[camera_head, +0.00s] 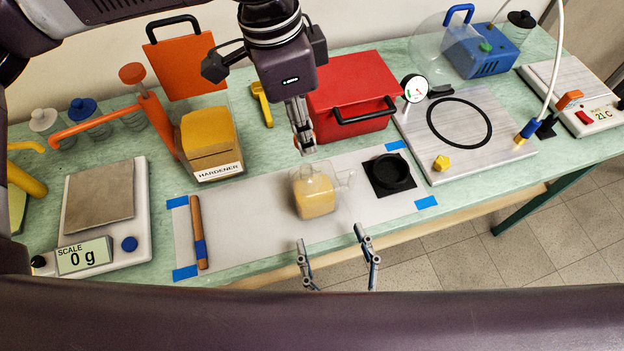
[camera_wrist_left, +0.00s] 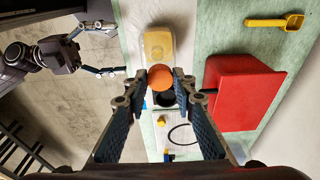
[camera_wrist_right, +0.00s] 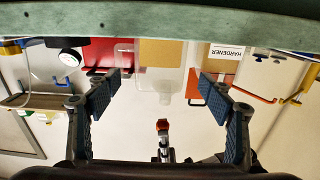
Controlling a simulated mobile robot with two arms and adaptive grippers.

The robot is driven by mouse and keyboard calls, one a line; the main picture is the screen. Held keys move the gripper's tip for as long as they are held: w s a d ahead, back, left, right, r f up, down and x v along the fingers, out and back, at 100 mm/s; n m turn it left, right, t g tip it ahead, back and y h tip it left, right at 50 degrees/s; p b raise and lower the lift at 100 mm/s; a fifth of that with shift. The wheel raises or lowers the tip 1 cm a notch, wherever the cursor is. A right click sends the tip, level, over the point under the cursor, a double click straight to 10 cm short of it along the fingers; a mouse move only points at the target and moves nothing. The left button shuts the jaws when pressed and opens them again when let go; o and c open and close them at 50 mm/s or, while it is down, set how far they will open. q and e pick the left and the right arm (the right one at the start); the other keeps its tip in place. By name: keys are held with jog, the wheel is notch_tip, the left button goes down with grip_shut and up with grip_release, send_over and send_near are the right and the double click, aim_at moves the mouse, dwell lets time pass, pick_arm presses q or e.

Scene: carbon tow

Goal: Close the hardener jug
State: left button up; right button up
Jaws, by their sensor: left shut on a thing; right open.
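A clear jug (camera_head: 314,203) with amber liquid and a short neck stands on the pale mat; I see no label on it. My left gripper (camera_head: 304,146) is above it, shut on a round orange-red cap (camera_wrist_left: 161,78). In the right wrist view the cap (camera_wrist_right: 162,124) is apart from the jug's open neck (camera_wrist_right: 165,98), with a small gap. A larger clear container (camera_head: 208,140) with amber contents, labelled HARDENER, stands behind to the left. My right gripper (camera_head: 336,262) is open and empty, in front of the jug at the table's front edge.
A black round holder (camera_head: 390,174) is right of the jug, and a brown-handled tool (camera_head: 197,230) lies left on the mat (camera_head: 255,225). A red box (camera_head: 350,95) stands behind. The scale (camera_head: 95,205) is far left, a metal plate (camera_head: 500,150) right.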

pick_arm(q)
jog(key=shift+s+d+r, duration=0.1)
jog(key=shift+s+r, duration=0.05)
jog(key=shift+s, duration=0.25)
pick_arm(e)
jog(key=shift+s+r, duration=0.1)
jog(key=shift+s, duration=0.15)
pick_arm(q)
jog(key=shift+w, duration=0.2)
pick_arm(e)
jog(key=x, duration=1.2)
jog(key=shift+c, duration=0.5)
jog(key=c, duration=1.4)
pick_arm(q)
send_over(307, 168)
jog(key=shift+s+a+f, duration=0.1)
jog(key=shift+a+f, duration=0.05)
jog(key=shift+f, duration=1.15)
jog(key=shift+a+f, duration=0.15)
jog(key=shift+f, duration=1.15)
pick_arm(e)
jog(key=shift+o, duration=0.2)
pick_arm(q)
jog(key=shift+f, duration=0.85)
